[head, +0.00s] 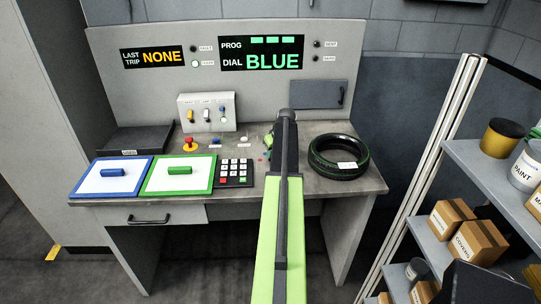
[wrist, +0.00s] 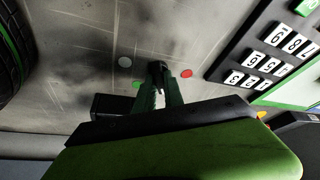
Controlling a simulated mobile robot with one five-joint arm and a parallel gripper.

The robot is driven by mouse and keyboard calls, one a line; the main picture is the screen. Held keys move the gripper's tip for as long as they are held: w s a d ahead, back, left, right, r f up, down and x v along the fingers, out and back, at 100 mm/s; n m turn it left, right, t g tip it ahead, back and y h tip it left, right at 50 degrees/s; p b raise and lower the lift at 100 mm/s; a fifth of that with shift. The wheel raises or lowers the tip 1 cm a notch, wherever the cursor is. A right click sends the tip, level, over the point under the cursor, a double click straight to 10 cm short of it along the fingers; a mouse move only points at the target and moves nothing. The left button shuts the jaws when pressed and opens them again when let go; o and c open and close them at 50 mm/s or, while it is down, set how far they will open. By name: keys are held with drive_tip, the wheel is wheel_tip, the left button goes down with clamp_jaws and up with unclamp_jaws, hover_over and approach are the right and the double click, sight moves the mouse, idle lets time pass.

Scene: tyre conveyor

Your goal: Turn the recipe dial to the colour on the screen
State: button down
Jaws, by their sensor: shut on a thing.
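The screen (head: 261,52) on the back panel reads PROG with three green bars, and DIAL BLUE in green letters. My gripper (wrist: 160,88) is low over the table in the wrist view, its fingers close together and shut on the recipe dial. The dial itself is almost wholly hidden between the fingers, so its pointing direction cannot be told. Around it on the table lie a grey dot (wrist: 125,62), a red dot (wrist: 186,73) and a green dot (wrist: 136,85). In the head view my arm covers most of this spot.
A black keypad (head: 235,172) is left of my arm, with green-rimmed (head: 150,188) and blue-rimmed (head: 83,190) boards beyond. A red button (head: 190,143) stands behind them. A tyre (head: 320,166) lies close on the right. Shelves (head: 470,165) stand farther right.

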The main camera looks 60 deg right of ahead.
drive_tip(key=shift+s, duration=0.25)
drive_tip(key=c, duration=1.4)
unclamp_jaws()
drive_tip(key=shift+r, duration=0.1)
drive_tip(key=shift+c, duration=0.2)
drive_tip(key=p+v, duration=1.6)
drive_tip(key=v, duration=0.1)
